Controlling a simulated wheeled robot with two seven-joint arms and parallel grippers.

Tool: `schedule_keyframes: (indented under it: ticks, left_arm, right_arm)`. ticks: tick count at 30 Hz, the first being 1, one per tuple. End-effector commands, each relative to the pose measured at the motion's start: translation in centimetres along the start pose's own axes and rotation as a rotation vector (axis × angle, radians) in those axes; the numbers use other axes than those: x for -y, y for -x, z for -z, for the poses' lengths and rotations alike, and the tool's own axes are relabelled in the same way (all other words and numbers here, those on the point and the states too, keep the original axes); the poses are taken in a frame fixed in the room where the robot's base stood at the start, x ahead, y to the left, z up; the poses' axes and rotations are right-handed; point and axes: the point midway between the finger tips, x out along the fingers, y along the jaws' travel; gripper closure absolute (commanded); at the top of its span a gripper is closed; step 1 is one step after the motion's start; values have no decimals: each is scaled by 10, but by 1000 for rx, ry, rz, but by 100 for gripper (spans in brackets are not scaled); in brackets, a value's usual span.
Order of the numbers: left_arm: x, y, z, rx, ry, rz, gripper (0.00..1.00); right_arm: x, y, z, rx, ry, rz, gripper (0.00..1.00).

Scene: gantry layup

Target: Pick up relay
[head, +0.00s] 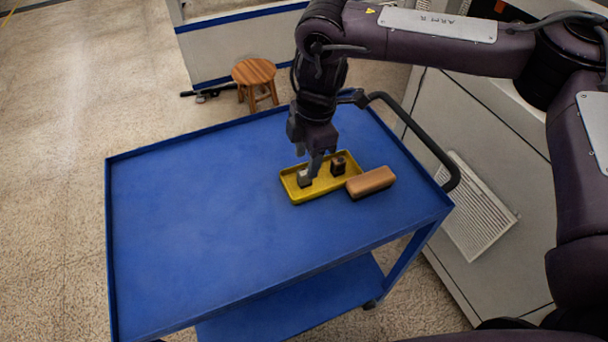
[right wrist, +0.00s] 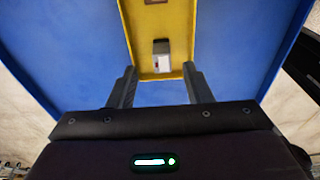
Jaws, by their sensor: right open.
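A shallow yellow tray (head: 322,190) lies on the blue cart top and holds two small block-like parts. One is a grey and white part (head: 304,179) at its left end, the other a dark brown part (head: 338,166) toward its right end. I cannot tell which is the relay. My right gripper (head: 314,168) points down over the tray, close to the grey part. In the right wrist view its fingers (right wrist: 160,72) are apart and empty. The grey part (right wrist: 162,57) shows just beyond and between the fingertips; the brown part (right wrist: 156,2) is cut off at the top edge. My left gripper is out of view.
A tan-brown block (head: 371,182) lies right beside the tray. The blue cart (head: 200,220) has a raised rim and a black handle (head: 440,155) on its right. Its left half is clear. A wooden stool (head: 254,72) stands on the floor behind.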

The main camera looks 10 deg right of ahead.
Motion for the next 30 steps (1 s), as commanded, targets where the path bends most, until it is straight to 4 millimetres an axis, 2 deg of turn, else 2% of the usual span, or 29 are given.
schedule_keyframes:
  ticks: [3,6,11,15,18,28,30]
  left_arm:
    - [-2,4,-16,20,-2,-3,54]
    - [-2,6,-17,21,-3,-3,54]
    - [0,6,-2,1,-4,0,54]
    - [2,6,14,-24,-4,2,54]
    - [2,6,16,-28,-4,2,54]
    - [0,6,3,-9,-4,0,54]
    - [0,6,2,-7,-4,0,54]
  right_arm:
    - [4,-16,1,0,0,3,55]
    - [6,-32,1,1,1,3,55]
    - [5,-47,1,0,0,1,55]
    - [5,-49,1,0,0,0,55]
    - [5,-49,1,0,0,0,55]
    - [5,-48,1,0,0,0,98]
    - [5,-48,1,-1,0,0,100]
